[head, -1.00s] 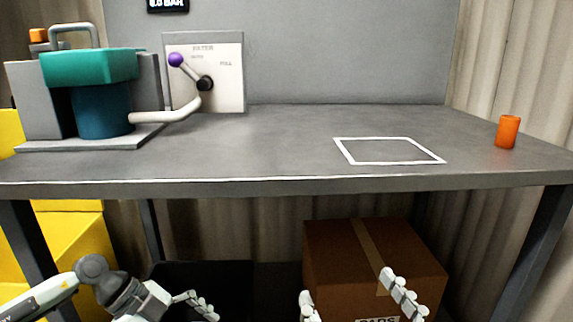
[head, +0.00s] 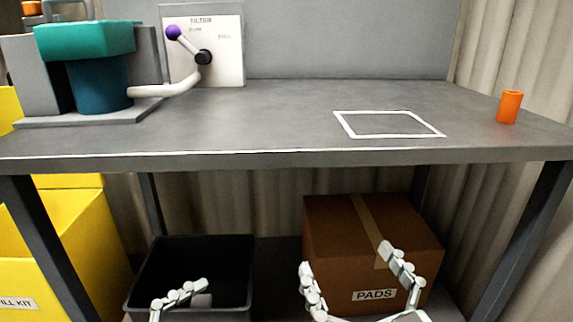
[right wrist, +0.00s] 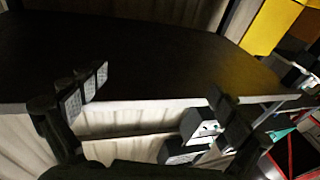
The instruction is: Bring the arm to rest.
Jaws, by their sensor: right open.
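My right gripper (head: 345,258) is at the lower middle of the head view, in front of the bench and the cardboard box, with its two fingers spread and nothing between them. In the right wrist view my right gripper (right wrist: 158,85) also shows its fingers wide apart and empty, against a dark surface. My left gripper (head: 180,294) shows only in part at the bottom left of the head view, in front of the black bin. One jointed finger shows clearly; the rest is cut off by the frame, so its opening cannot be judged.
A grey bench (head: 270,120) carries a teal pump (head: 85,40), a filter panel (head: 225,60) with a purple-knobbed lever (head: 173,33), a white outlined square (head: 390,134) and an orange cylinder (head: 509,107). Below are a black bin (head: 240,255), a PADS box (head: 335,230) and a yellow bin (head: 75,230).

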